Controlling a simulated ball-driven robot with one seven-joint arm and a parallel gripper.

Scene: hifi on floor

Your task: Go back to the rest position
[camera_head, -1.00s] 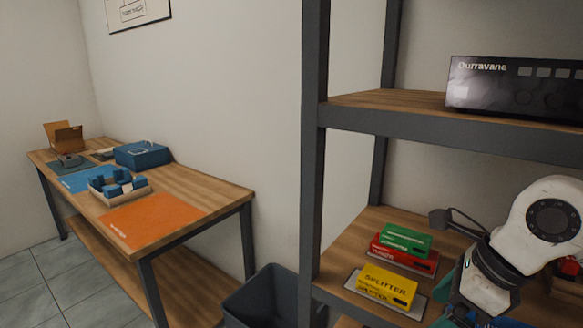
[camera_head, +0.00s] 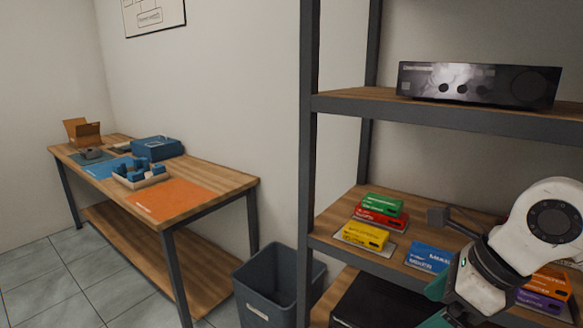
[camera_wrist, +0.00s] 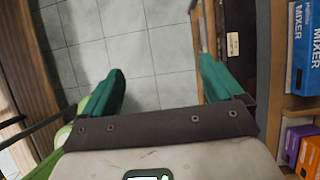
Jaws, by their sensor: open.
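My gripper (camera_wrist: 158,95) is open and empty in the wrist view. Its two green fingers are spread apart over bare grey floor tiles. In the head view my white and dark wrist is at the lower right, in front of the metal shelf (camera_head: 309,150). There the gripper fingers are mostly cut off by the bottom edge of the picture.
The shelf holds green (camera_head: 384,205), red (camera_head: 380,217), yellow (camera_head: 365,235), blue (camera_head: 428,257) and orange (camera_head: 551,280) boxes. A grey bin (camera_head: 278,285) stands left of it. A wooden workbench (camera_head: 195,178) lines the wall. Floor (camera_head: 45,280) is clear at left.

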